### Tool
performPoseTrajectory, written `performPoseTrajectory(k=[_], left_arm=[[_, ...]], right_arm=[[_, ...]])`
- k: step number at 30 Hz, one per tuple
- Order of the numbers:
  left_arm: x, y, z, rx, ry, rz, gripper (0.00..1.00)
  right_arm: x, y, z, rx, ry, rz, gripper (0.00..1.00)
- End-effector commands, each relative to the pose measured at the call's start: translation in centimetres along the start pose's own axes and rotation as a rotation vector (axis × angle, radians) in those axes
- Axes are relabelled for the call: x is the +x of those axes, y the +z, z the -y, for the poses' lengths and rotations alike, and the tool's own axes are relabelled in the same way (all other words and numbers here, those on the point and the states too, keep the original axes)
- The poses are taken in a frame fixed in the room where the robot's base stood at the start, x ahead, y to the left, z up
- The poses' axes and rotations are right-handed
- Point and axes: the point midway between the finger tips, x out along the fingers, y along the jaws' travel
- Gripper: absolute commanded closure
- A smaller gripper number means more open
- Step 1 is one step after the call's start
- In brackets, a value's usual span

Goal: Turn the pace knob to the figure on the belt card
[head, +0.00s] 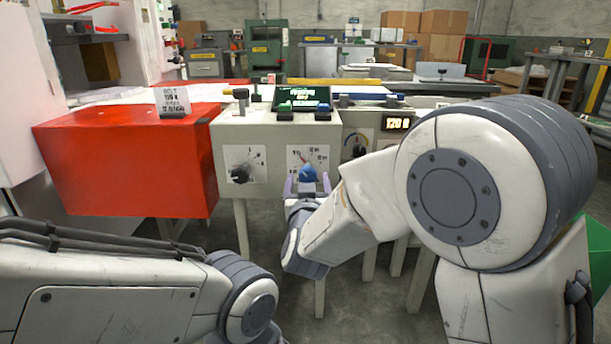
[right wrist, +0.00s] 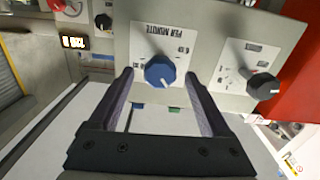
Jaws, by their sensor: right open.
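The pace knob is the blue knob (head: 307,174) on a white plate marked PER MINUTE, on the front of the grey machine. In the right wrist view the blue knob (right wrist: 160,71) has a pale pointer mark; the figure it points at is too blurred to read. My right gripper (head: 307,182) is open, with one finger on each side of the knob. The right wrist view shows a gap between the knob and the open fingers (right wrist: 160,78). The belt card (head: 173,103) stands on the red cabinet; its small print is not surely legible. My left gripper is out of view.
A black knob (head: 240,174) sits left of the blue one and another (head: 357,145) to its right. A lit display (head: 397,123) seems to read 120. The red cabinet (head: 130,165) adjoins on the left.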

Motion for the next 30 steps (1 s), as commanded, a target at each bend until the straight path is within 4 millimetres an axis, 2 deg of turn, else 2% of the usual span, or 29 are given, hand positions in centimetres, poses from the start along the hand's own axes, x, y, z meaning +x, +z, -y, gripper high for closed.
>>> performPoseTrajectory(k=[13, 17, 18, 19, 20, 30], left_arm=[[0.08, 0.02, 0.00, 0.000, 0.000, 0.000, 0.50], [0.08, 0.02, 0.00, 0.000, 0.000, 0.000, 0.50], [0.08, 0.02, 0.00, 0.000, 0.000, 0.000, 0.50], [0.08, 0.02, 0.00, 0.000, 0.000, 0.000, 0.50], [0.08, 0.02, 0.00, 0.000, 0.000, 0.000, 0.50], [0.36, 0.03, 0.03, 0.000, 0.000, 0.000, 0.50]], right_arm=[[0.54, 0.04, -0.17, -0.001, 0.002, 0.001, 0.18], [0.53, 0.04, -0.17, -0.001, 0.002, 0.001, 0.68], [0.53, 0.04, -0.16, -0.001, 0.001, 0.001, 0.83], [0.53, 0.04, -0.17, -0.001, 0.002, 0.001, 0.95], [0.52, 0.04, -0.16, -0.001, 0.001, 0.001, 1.00], [0.50, 0.10, -0.16, 0.050, 0.001, 0.001, 1.00]])
